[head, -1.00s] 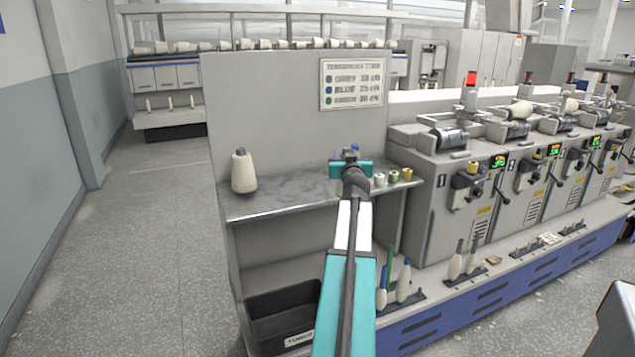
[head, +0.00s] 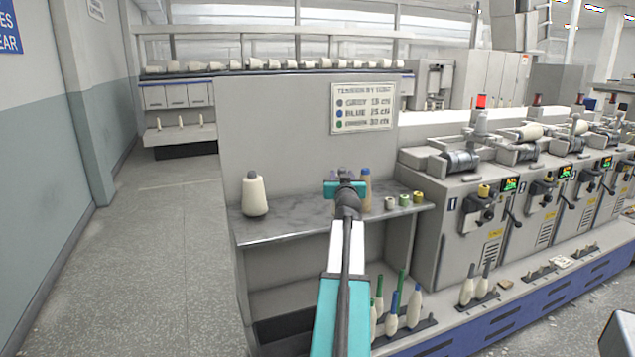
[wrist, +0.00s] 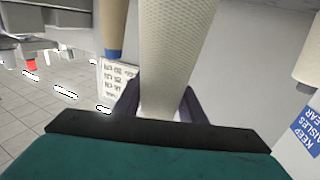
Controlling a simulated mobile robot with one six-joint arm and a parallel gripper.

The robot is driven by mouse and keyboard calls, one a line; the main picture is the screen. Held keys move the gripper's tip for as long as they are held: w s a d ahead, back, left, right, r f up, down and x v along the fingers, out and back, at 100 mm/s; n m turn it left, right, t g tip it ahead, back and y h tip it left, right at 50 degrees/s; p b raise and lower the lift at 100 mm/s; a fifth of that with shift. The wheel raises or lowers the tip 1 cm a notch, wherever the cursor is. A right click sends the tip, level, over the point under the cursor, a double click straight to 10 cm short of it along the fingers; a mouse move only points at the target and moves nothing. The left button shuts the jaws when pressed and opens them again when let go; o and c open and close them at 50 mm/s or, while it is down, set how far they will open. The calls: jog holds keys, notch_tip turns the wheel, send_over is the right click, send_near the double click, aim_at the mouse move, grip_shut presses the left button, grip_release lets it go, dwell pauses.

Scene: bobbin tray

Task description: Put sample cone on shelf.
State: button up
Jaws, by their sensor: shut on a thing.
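My gripper (head: 345,187) is over the grey shelf (head: 300,228), seen from behind in the head view. In the wrist view its dark fingers (wrist: 155,103) are shut on a pale, woven-textured cone (wrist: 175,45), which I take as the sample cone. In the head view my gripper hides most of that cone, and I cannot tell whether it touches the shelf. A cream cone with a grey tip (head: 254,195) stands at the shelf's left. A tan cone with a blue end (head: 365,190) stands just right of my gripper; it also shows in the wrist view (wrist: 113,30).
Several small spools (head: 404,200) stand at the shelf's right end. A panel with a tension sign (head: 363,108) rises behind the shelf. Winding machines (head: 480,200) flank it on the right. Shelf room is clear between the grey-tipped cone and my gripper. Floor (head: 165,250) is open on the left.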

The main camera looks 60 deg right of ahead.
jog(key=w+p, duration=1.1)
jog(key=p, duration=0.1)
jog(key=shift+d+f, duration=0.35)
jog(key=shift+f, duration=0.05)
dwell(0.3)
jog(key=shift+w+p, duration=0.15)
jog(key=shift+p, duration=0.75)
notch_tip(320, 180, down, 4)
jog(key=shift+r+b, duration=0.15)
jog(key=shift+b, duration=0.25)
jog(key=o, duration=1.4)
